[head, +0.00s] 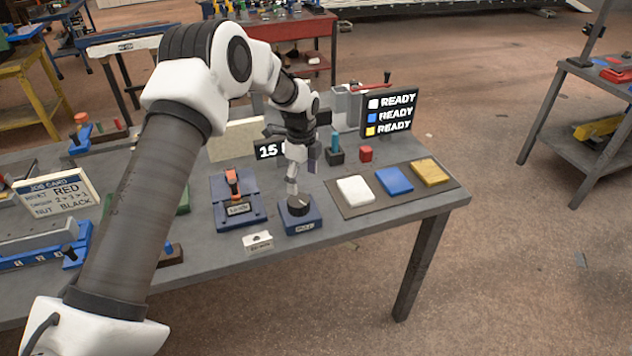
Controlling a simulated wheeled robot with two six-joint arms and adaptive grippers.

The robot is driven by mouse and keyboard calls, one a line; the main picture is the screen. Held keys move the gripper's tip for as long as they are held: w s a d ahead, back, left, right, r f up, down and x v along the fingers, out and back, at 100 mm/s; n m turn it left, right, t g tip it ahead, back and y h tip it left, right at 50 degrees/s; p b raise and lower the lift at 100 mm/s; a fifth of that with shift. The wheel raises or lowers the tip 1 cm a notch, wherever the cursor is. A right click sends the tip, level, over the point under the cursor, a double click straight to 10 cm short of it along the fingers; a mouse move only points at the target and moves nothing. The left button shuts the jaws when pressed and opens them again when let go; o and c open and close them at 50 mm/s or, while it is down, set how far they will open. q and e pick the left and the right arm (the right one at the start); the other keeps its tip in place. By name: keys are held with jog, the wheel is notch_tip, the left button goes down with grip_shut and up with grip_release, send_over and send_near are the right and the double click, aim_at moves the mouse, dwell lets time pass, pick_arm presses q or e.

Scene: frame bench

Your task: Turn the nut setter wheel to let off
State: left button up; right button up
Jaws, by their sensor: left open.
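I cannot tell whether a fingertip touches the wheel. The gripper and wrist hide part of what stands behind, including part of a black display reading 15 (268,151). My right gripper is not in view.
Left of the wheel is a blue fixture with an orange lever (233,184). To the right lie white (355,190), blue (394,180) and yellow (430,171) pads. A job card (57,193) stands far left.

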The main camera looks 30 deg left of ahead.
aim_at(299, 200)
pick_arm(q)
jog(key=shift+w+f, duration=0.4)
jog(key=shift+f, duration=0.15)
jog(key=shift+s+f+p, duration=0.45)
jog(key=s, duration=0.1)
jog(key=s+f, duration=0.1)
jog(key=s+p, duration=0.1)
jog(key=shift+a+f, duration=0.1)
jog(key=shift+f, duration=0.15)
jog(key=f, duration=0.1)
jog(key=w+f, duration=0.1)
jog(key=f, duration=0.1)
jog(key=shift+f, duration=0.1)
jog(key=shift+w+f, duration=0.15)
jog(key=shift+w, duration=0.15)
jog(key=shift+s+r, duration=0.35)
jog(key=shift+s, duration=0.05)
jog(key=c, duration=1.2)
jog(key=shift+o, duration=0.3)
jog(key=shift+f, duration=0.1)
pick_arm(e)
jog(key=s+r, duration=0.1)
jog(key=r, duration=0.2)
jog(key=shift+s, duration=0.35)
